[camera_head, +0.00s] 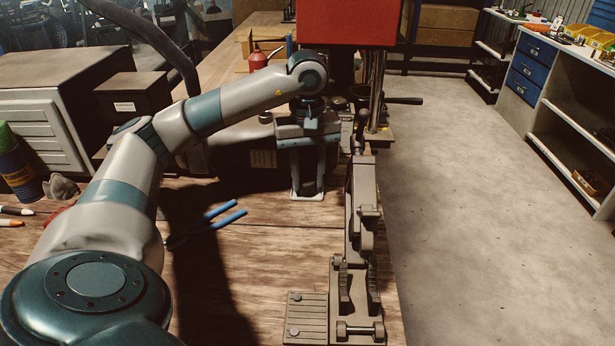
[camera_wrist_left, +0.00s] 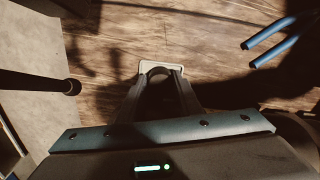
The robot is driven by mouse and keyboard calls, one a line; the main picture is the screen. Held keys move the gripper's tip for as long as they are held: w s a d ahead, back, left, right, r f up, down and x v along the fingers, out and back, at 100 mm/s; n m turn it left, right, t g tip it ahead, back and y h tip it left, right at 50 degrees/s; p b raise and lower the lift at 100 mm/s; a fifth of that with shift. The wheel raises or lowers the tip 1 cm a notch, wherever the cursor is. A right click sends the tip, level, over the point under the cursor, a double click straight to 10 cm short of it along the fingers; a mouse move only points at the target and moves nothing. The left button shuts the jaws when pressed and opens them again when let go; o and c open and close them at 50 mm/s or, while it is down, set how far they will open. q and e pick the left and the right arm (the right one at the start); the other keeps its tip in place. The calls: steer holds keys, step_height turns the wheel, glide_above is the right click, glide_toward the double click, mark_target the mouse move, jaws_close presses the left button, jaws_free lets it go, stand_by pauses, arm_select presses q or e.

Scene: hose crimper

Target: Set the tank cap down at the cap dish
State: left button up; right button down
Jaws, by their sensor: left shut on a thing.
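My left gripper (camera_head: 307,190) points down just above the wooden bench, left of the grey clamp-like tool. In the left wrist view its fingers (camera_wrist_left: 160,78) come together at a small dark rounded thing with a pale edge. I take this to be the tank cap, but it is mostly hidden between the fingers and its shape is unclear. I cannot make out the cap dish in either view. My right gripper is not in view.
A grey metal tool with jaws (camera_head: 360,215) stands along the bench's right edge. Blue-handled pliers (camera_head: 222,215) lie on the bench to the left; their handles show in the left wrist view (camera_wrist_left: 270,42). A red machine (camera_head: 345,22) stands behind. Bare wood (camera_head: 275,250) lies in front.

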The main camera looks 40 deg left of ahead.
arm_select(q)
steer(key=shift+f+b, duration=0.3)
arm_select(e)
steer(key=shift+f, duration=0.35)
arm_select(q)
steer(key=o, duration=1)
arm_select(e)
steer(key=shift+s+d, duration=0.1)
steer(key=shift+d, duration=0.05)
arm_select(q)
steer(key=shift+r, duration=0.25)
step_height(320, 180, up, 3)
steer(key=shift+f, duration=0.1)
step_height(320, 180, up, 14)
steer(key=p, duration=0.3)
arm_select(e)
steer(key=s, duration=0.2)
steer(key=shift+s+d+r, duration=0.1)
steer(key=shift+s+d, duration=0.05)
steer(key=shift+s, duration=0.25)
